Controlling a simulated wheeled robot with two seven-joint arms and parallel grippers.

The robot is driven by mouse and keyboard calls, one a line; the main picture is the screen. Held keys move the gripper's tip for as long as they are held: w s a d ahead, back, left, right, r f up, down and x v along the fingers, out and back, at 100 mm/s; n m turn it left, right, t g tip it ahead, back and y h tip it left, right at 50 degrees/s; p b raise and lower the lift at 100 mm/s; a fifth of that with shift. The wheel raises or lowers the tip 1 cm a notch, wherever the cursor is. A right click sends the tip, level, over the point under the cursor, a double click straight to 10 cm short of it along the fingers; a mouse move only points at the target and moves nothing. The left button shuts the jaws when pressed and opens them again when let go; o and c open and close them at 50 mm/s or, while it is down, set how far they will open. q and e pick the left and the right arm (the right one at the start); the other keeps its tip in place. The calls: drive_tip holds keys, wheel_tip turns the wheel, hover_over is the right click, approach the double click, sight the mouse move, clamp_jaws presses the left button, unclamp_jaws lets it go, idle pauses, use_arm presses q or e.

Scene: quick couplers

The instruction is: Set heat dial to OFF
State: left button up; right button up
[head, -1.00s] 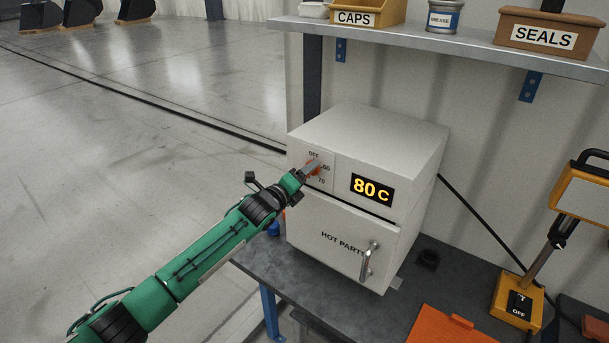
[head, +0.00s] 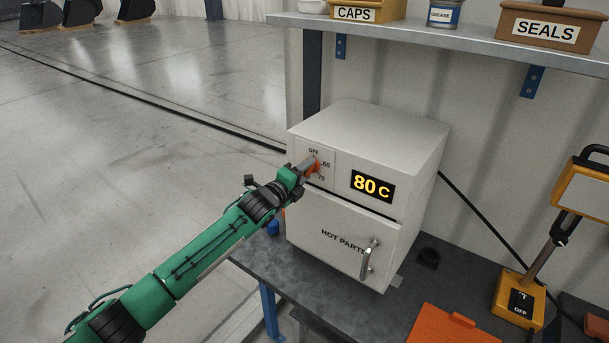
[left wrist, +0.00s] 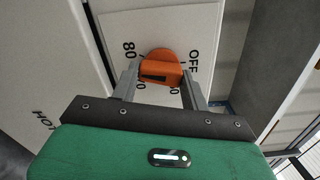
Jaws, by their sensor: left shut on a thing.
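The orange heat dial (head: 316,166) is on the upper left of the front of a white box oven (head: 375,140). It also shows in the left wrist view (left wrist: 160,66), with 80 and OFF printed beyond it and smaller marks partly hidden nearer the gripper. My left gripper (head: 311,169) is shut on the dial, one finger on each side of it, as the left wrist view (left wrist: 160,76) shows. A dark mark shows on the dial's near face; I cannot tell which setting it points to. The yellow display (head: 372,187) reads 80 C. My right gripper is not in view.
The oven door (head: 335,236) is shut, with a metal handle (head: 370,258) on it. A shelf (head: 430,38) with bins hangs above. A yellow device (head: 517,302) and an orange piece (head: 450,326) are to the right on the dark bench (head: 350,305).

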use_arm(q)
drive_tip(key=n+b, duration=0.1)
drive_tip(key=n, duration=0.4)
drive_tip(key=shift+n, duration=0.3)
drive_tip(key=n+b, duration=0.1)
drive_tip(key=n, duration=0.4)
drive_tip(key=n+b, duration=0.1)
drive_tip(key=n, duration=0.4)
drive_tip(key=shift+n, duration=0.4)
drive_tip(key=n+p, duration=0.2)
drive_tip(key=n, duration=2)
drive_tip(key=shift+a+r+p, duration=0.1)
drive_tip(key=shift+p, duration=0.25)
drive_tip(key=shift+w+n, duration=0.1)
drive_tip(key=shift+n, duration=0.3)
